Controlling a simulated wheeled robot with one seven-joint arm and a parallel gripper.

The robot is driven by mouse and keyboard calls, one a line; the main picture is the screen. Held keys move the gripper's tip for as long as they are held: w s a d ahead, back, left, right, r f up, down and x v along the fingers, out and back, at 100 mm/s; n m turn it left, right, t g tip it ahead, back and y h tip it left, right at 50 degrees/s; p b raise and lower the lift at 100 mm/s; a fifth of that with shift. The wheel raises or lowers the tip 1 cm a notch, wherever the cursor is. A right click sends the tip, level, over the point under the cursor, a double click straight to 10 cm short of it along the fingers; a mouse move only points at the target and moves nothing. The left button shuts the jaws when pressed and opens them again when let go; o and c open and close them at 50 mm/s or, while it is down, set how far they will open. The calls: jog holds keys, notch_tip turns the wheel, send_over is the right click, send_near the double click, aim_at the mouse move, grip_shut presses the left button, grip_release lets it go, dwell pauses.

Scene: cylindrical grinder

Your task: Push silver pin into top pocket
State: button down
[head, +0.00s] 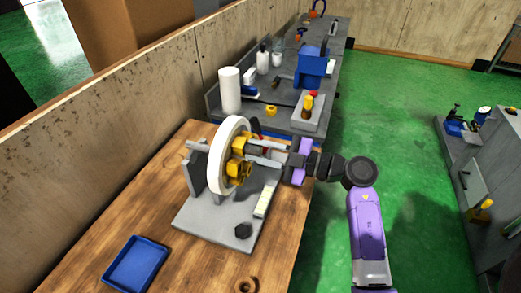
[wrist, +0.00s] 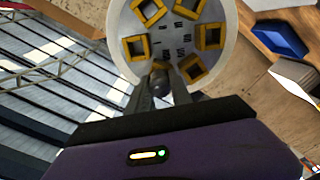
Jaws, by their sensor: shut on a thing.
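A white wheel (head: 217,160) with several yellow square pockets stands upright on a grey stand (head: 197,175). In the wrist view the wheel face (wrist: 172,50) fills the top middle, with its pockets in a ring. My gripper (head: 252,148) reaches in from the right at the wheel's upper pocket (head: 238,145). In the wrist view my fingers (wrist: 162,85) are shut on the silver pin (wrist: 157,84), which looks dark grey there. The pin's far end is at the pocket (wrist: 160,66) nearest my fingers; how deep it sits is hidden.
The stand's grey base plate (head: 205,228) rests on a wooden table. A dark hex piece (head: 243,231), a brass ring (head: 247,285) and a blue tray (head: 135,265) are nearby. A white cylinder (head: 230,90) and a blue machine (head: 312,68) stand behind.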

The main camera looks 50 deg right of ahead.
jog(key=shift+w, duration=0.15)
jog(key=c, duration=1.1)
grip_release()
jog(key=shift+b+v, duration=0.65)
jog(key=shift+v, duration=3.2)
